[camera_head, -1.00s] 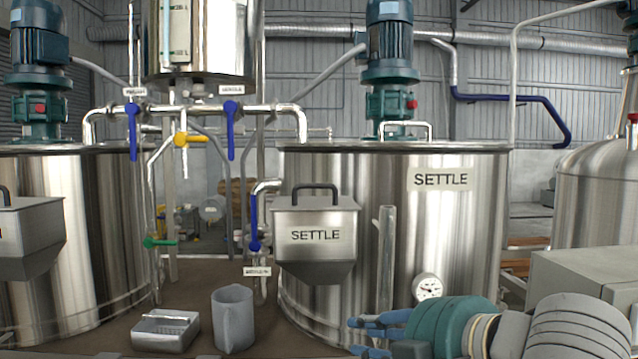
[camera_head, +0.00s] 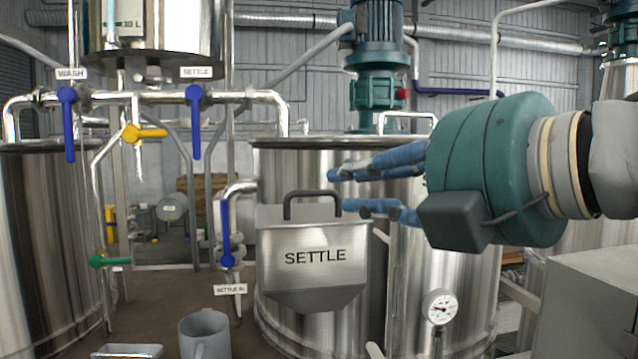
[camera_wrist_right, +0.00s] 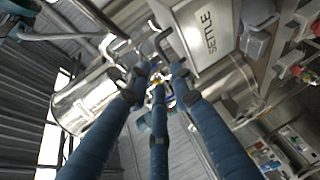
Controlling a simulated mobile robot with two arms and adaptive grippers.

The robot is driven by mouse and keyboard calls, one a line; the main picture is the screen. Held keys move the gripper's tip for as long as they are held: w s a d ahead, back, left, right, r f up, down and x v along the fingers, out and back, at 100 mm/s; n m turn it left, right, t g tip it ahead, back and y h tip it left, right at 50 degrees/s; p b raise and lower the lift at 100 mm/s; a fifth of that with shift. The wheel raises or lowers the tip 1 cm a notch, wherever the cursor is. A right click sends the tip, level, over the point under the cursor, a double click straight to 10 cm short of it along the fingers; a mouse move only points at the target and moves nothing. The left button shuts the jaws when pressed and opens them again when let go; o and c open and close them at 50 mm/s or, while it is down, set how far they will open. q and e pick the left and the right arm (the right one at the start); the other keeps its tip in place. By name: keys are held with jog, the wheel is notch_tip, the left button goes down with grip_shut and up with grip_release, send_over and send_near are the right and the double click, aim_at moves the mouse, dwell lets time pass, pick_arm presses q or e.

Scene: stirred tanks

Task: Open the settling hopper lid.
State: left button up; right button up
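The settling hopper (camera_head: 312,275) is a steel box labelled SETTLE on the front of the middle tank. Its lid (camera_head: 275,214) lies flat on top, closed, with a dark arched handle (camera_head: 312,194). My right gripper (camera_head: 340,189) comes in from the right with blue fingers spread apart and empty. Its fingertips are close to the right side of the handle; whether they touch it I cannot tell. In the right wrist view the fingers (camera_wrist_right: 158,82) point toward the dark handle (camera_wrist_right: 161,42) beside the SETTLE face (camera_wrist_right: 206,35). My left gripper is not in view.
Blue-handled valves (camera_head: 195,120) and pipes stand left of the hopper. A grey jug (camera_head: 205,335) and a metal tray (camera_head: 128,351) sit at the bottom left. A gauge (camera_head: 439,307) is on the tank at lower right. A grey box (camera_head: 590,300) stands at right.

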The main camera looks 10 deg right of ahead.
aim_at(319, 220)
jog(key=x, duration=0.7)
jog(key=shift+w+a+f+p, duration=0.1)
jog(key=shift+a+f+p, duration=0.05)
jog(key=shift+p, duration=0.25)
jog(key=shift+w+a, duration=0.15)
jog(key=shift+w, duration=0.25)
jog(key=shift+f, duration=0.1)
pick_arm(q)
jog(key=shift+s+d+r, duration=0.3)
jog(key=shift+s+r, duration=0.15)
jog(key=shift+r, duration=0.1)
pick_arm(e)
grip_shut()
